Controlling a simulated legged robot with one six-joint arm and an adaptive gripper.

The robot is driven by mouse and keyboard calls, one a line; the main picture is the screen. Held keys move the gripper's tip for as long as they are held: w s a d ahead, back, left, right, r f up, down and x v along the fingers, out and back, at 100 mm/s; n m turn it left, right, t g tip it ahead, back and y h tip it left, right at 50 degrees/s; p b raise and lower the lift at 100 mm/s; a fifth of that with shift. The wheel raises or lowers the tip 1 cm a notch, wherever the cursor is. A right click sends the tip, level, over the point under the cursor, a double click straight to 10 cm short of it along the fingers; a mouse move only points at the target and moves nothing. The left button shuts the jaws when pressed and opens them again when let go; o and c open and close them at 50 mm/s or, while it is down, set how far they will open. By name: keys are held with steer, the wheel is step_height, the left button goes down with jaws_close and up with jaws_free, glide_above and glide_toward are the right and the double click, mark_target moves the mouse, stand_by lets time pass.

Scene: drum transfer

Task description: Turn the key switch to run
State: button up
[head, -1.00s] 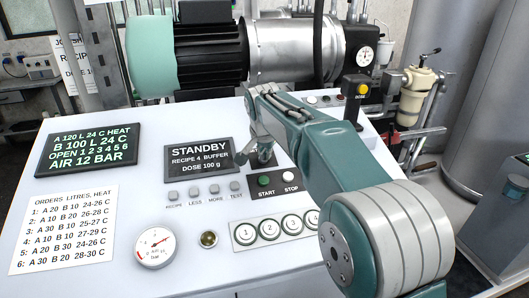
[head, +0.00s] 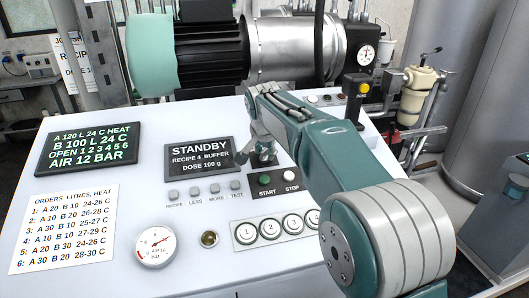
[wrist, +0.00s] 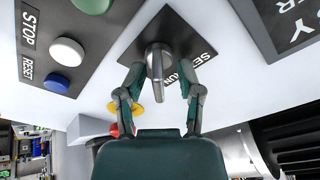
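The key switch (wrist: 158,62) is a grey metal knob with a raised grip on a black label plate (wrist: 172,30) in the wrist view. The lettering on the plate is partly covered. My gripper (wrist: 160,74) has one finger on each side of the grip, with a visible gap to each finger. It is open and holds nothing. In the head view my gripper (head: 254,152) is low over the panel, right of the display (head: 199,158), which reads STANDBY. The key switch is mostly hidden there behind the gripper and arm.
In the wrist view a white stop button (wrist: 67,51), a blue reset button (wrist: 55,83) and a red emergency button (wrist: 116,131) on yellow are nearby. In the head view the green start button (head: 265,180) and a row of numbered buttons (head: 270,229) lie close to my arm.

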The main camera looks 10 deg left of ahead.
steer(key=a+v, duration=0.1)
steer(key=v, duration=1)
steer(key=shift+d+r, duration=0.25)
steer(key=shift+d, duration=0.2)
steer(key=shift+s, duration=0.1)
steer(key=s+d+n, duration=0.1)
steer(key=s+d, duration=0.5)
steer(key=d, duration=0.3)
steer(key=s+d+n, duration=0.1)
steer(key=s+d, duration=0.5)
steer(key=d, duration=0.2)
steer(key=s+d+f+n, duration=0.1)
steer(key=s+d+f, duration=0.4)
steer(key=s, duration=0.4)
steer(key=s+d+f+n+h, duration=0.1)
steer(key=s+d+f, duration=0.4)
steer(key=s+f, duration=0.3)
steer(key=shift+s+d+t, duration=0.3)
steer(key=shift+s, duration=0.15)
steer(key=shift+s, duration=0.1)
